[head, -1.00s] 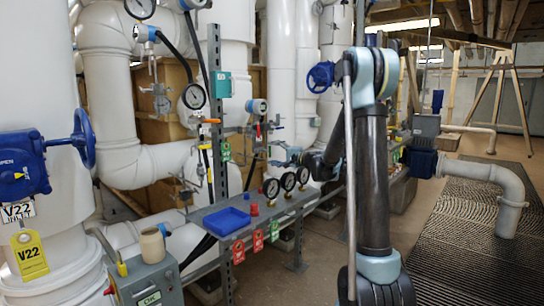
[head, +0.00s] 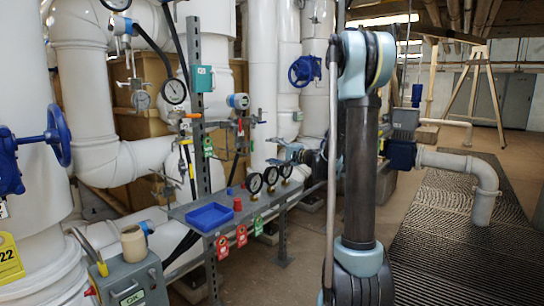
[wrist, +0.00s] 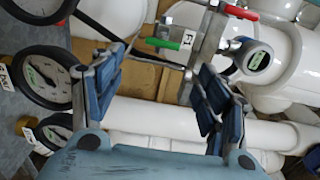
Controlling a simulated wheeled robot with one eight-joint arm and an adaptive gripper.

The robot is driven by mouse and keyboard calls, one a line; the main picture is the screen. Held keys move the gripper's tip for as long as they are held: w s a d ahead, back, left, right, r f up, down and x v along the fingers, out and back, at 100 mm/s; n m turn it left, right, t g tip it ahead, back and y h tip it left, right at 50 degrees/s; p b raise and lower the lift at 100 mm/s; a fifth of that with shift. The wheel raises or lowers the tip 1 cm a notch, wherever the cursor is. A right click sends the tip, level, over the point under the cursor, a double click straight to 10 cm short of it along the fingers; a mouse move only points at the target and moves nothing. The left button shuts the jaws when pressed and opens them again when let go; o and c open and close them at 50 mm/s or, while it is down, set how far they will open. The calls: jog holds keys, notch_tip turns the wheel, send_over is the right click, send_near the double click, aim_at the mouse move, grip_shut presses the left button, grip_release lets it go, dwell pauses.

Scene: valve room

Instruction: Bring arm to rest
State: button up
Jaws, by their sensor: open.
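White pipes and a brown panel show beyond the fingers. I cannot tell how close the fingertips are to the pipework.
A grey shelf (head: 180,212) holds a blue tray (head: 210,217) and several black gauges, including one (head: 255,183). A gauge (wrist: 42,77) is close to the left finger in the wrist view. Open floor lies behind.

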jog(key=s+d+f+n+g+h, duration=0.1)
jog(key=s+f+n+g+h, duration=0.25)
jog(key=s, duration=0.75)
jog(key=s+d+f+n+g+h, duration=0.2)
jog(key=s+f, duration=0.2)
jog(key=s, duration=0.7)
jog(key=s+d+f+n+g+h, duration=0.1)
jog(key=s+d+f+h, duration=0.3)
jog(key=s, duration=0.8)
jog(key=s+d+f+n+g+h, duration=0.1)
jog(key=s+d+f+h, duration=0.3)
jog(key=s+d+f, duration=0.5)
jog(key=s+d+g, duration=0.1)
jog(key=s+d, duration=0.1)
jog(key=d, duration=0.1)
jog(key=shift+s+f+h, duration=0.2)
jog(key=shift+s+h, duration=0.15)
jog(key=shift+n, duration=0.25)
jog(key=shift+w+f, duration=0.2)
jog(key=shift+w, duration=0.2)
